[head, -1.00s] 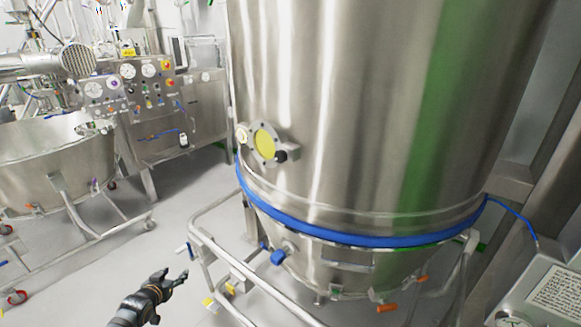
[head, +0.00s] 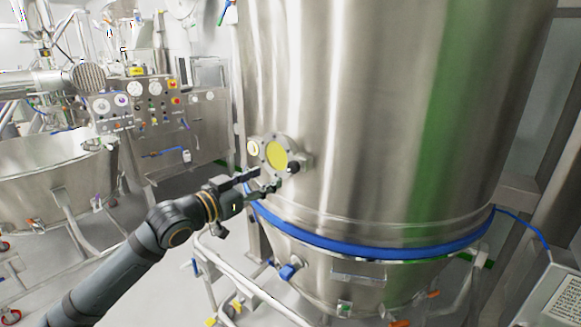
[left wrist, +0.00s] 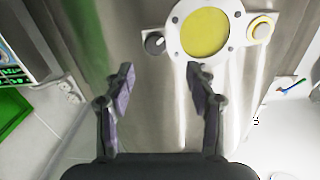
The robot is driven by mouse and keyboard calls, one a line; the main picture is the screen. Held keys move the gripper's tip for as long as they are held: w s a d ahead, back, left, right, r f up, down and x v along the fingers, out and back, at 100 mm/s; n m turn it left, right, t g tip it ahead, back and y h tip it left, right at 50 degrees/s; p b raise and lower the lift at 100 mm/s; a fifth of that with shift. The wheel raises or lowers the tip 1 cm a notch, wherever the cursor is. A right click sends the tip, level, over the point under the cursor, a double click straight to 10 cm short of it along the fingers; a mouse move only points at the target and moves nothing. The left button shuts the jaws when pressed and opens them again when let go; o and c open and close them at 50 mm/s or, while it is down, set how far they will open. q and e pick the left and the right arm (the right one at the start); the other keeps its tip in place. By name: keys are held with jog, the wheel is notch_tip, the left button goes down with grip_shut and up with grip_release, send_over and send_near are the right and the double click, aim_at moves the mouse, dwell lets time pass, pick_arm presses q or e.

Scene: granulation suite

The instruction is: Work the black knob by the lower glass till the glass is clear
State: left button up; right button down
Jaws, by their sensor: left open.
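The lower glass (head: 277,155) is a round port with a yellow pane in a bolted metal flange, on the side of the large steel vessel. The black knob (head: 294,167) sits at the flange's lower right in the head view. In the left wrist view the yellow glass (left wrist: 205,32) is at the top, with the black knob (left wrist: 155,43) to its left. My left gripper (head: 262,180) is open and empty, just below and left of the glass in the head view. In the left wrist view its fingers (left wrist: 160,85) stand apart, below the knob, not touching it. My right gripper is not in view.
The steel vessel (head: 360,110) has a blue band (head: 370,250) around its lower part. A tubular frame (head: 240,275) stands below. A control panel (head: 145,100) and a steel bowl (head: 50,175) are at the left. A small round yellowish fitting (left wrist: 260,30) is beside the glass.

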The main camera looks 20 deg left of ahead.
aim_at(291, 168)
pick_arm(q)
jog(key=p+x, duration=0.1)
jog(key=x, duration=0.1)
jog(key=p+x, duration=0.1)
jog(key=x, duration=0.2)
jog(key=p+x, duration=0.1)
jog(key=x, duration=0.2)
jog(key=shift+d+r, duration=0.1)
jog(key=shift+d, duration=0.35)
jog(key=shift+w+d, duration=0.2)
jog(key=shift+w, duration=0.25)
jog(key=shift+c, duration=0.2)
